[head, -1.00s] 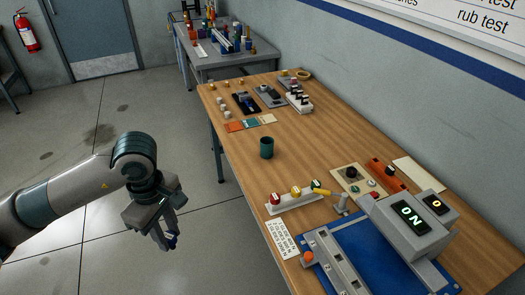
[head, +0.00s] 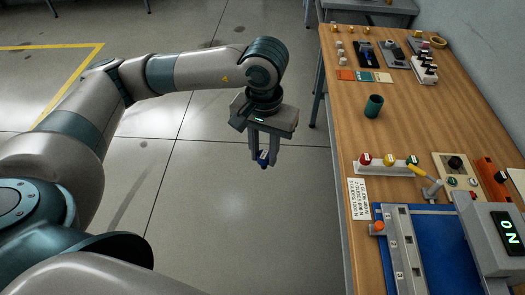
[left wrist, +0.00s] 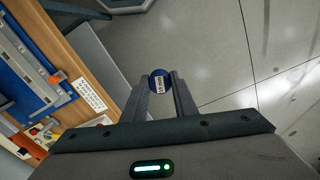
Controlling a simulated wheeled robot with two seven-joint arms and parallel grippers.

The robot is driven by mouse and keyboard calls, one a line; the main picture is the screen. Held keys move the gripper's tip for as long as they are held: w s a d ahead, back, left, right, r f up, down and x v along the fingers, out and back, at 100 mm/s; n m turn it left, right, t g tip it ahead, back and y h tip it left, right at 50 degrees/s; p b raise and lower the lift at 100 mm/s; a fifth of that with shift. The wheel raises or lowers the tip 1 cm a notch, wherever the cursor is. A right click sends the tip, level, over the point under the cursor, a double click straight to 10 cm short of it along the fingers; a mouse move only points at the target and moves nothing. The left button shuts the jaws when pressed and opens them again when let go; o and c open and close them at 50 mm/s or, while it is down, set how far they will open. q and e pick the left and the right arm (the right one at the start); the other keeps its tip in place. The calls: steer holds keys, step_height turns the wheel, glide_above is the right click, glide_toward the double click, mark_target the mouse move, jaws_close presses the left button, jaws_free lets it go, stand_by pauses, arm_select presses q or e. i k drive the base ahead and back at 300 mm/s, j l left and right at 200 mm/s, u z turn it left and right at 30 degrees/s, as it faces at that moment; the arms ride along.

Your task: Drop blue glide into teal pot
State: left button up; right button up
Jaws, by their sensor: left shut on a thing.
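The blue glide (head: 263,159) is held between the fingertips of my left gripper (head: 263,155), over the open floor left of the table. In the left wrist view the blue glide (left wrist: 160,80) shows as a round blue disc with a white label, pinched between the two fingers. The teal pot (head: 373,107) stands upright on the wooden table, to the right of my left gripper and farther back. The inside of the pot looks dark and its contents cannot be made out. My right gripper is not in view.
The wooden table (head: 400,125) has bare room around the pot.

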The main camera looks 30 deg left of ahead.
mark_target(372, 114)
steer(key=i+j+z, duration=0.1)
steer(key=j+z, duration=0.2)
steer(key=j, duration=0.4)
steer(key=j+z, duration=0.3)
steer(key=j, duration=0.4)
steer(key=i+j+z, duration=0.4)
steer(key=i+l+z, duration=0.1)
steer(key=i+z, duration=0.35)
steer(key=i, duration=0.25)
